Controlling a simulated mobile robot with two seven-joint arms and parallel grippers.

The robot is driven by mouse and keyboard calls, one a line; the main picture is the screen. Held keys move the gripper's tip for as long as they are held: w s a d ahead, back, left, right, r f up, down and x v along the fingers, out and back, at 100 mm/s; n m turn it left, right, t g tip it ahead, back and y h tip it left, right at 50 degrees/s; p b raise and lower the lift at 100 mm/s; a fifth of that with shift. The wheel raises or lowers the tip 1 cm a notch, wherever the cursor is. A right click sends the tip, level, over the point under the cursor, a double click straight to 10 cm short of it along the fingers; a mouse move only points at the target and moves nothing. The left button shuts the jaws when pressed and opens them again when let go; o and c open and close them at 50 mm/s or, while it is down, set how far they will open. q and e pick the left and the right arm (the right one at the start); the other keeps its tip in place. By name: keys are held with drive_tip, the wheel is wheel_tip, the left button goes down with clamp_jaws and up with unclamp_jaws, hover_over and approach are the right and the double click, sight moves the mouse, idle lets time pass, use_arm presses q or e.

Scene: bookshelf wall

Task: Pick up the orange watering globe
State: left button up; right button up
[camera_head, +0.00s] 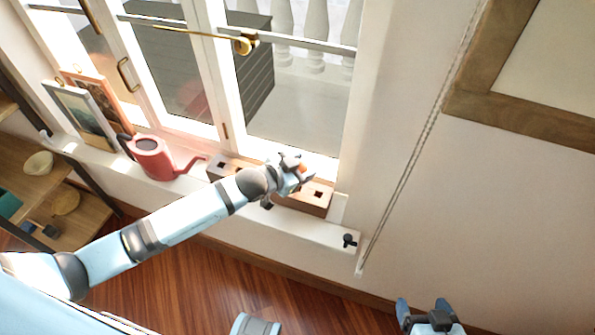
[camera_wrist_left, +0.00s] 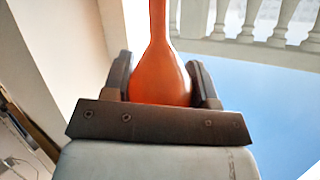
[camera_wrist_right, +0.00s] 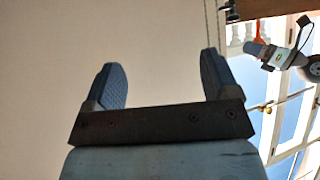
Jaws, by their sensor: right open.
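The orange watering globe (camera_wrist_left: 160,75) fills the space between my left gripper's fingers in the left wrist view, with its narrow neck pointing up in the picture. My left gripper (camera_head: 300,172) is shut on it, a finger against each side. In the head view the gripper is over the wooden planter box (camera_head: 316,197) on the windowsill, and the gripper hides most of the globe. My right gripper (camera_head: 423,302) is open and empty at the bottom right of the head view; its two spread fingers show in the right wrist view (camera_wrist_right: 160,85).
A red watering can (camera_head: 152,157) and framed pictures (camera_head: 82,118) stand on the sill (camera_head: 320,233) to the left. A small black object (camera_head: 349,240) is at the sill's right end. A cord (camera_head: 418,150) hangs along the wall. A shelf (camera_head: 35,185) stands at far left.

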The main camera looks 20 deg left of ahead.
use_arm(q)
drive_tip(key=c, duration=0.4)
drive_tip(key=shift+o, duration=0.2)
drive_tip(key=shift+r, duration=0.1)
